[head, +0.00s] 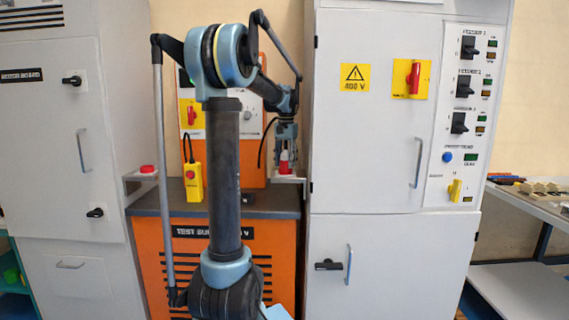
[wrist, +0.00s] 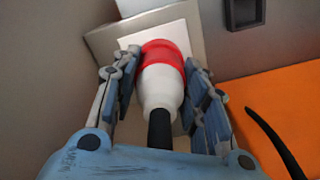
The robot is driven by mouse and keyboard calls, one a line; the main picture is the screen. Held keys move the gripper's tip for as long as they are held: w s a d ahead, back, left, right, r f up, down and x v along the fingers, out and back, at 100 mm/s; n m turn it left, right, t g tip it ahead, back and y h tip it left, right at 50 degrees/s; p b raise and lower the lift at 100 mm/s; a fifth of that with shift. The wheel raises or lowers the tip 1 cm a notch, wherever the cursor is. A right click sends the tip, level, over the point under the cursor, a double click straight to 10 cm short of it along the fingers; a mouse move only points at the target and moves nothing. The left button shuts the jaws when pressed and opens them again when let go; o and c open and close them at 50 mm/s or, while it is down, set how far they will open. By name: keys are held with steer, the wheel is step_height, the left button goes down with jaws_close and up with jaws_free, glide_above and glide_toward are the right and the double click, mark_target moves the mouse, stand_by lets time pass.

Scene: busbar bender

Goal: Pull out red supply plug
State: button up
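The red supply plug (wrist: 163,72) has a red front ring, a white body and a black cable. It sits at a pale square socket plate (wrist: 110,42) in the wrist view. In the head view the plug (head: 284,164) shows small, below my gripper (head: 286,148). The two fingers of my gripper (wrist: 163,75) flank the plug, one on each side, with their tips close to the red ring. Whether the pads press on it is not clear. The plug's far end is hidden at the socket.
A white cabinet (head: 365,125) with handles and switches stands close on the right. A red button (head: 147,169) is on a ledge at left.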

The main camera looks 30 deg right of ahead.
mark_target(286, 149)
steer(key=shift+w+r, duration=0.1)
steer(key=shift+r, duration=1.55)
steer(key=shift+c, duration=0.2)
steer(key=shift+r, duration=2.55)
